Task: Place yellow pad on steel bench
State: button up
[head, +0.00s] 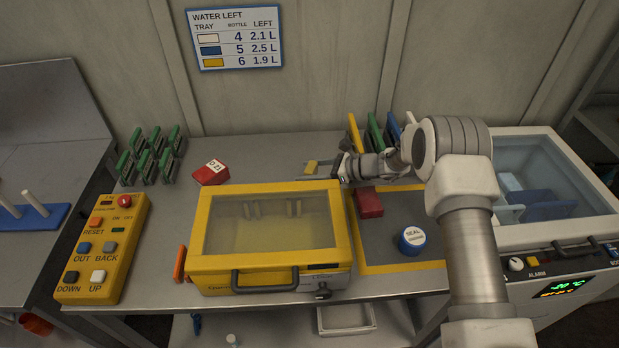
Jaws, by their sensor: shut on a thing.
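My gripper (318,172) reaches leftward from the arm, behind the yellow-framed box, low over the back of the steel bench. It is shut on the small yellow pad (311,166), which shows at its fingertips. The steel bench (258,153) is the grey metal table under the box. Whether the pad touches the bench top cannot be told from this view. The far side of the pad is hidden, and the gripper partly covers it.
The yellow box (270,191) with a clear lid stands just in front of my gripper. A red block (211,173) labelled D 21 and several green clips (150,155) lie to the left. Upright coloured plates (376,135) stand behind right. Bare bench lies left of the pad.

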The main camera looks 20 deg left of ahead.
jog(key=shift+f, duration=1.7)
jog(key=shift+f, duration=0.2)
jog(key=o, duration=1.3)
jog(key=shift+r, duration=0.1)
jog(key=shift+r, duration=0.15)
jog(key=v, duration=1.2)
jog(key=shift+b, duration=0.3)
jog(key=shift+d, duration=0.15)
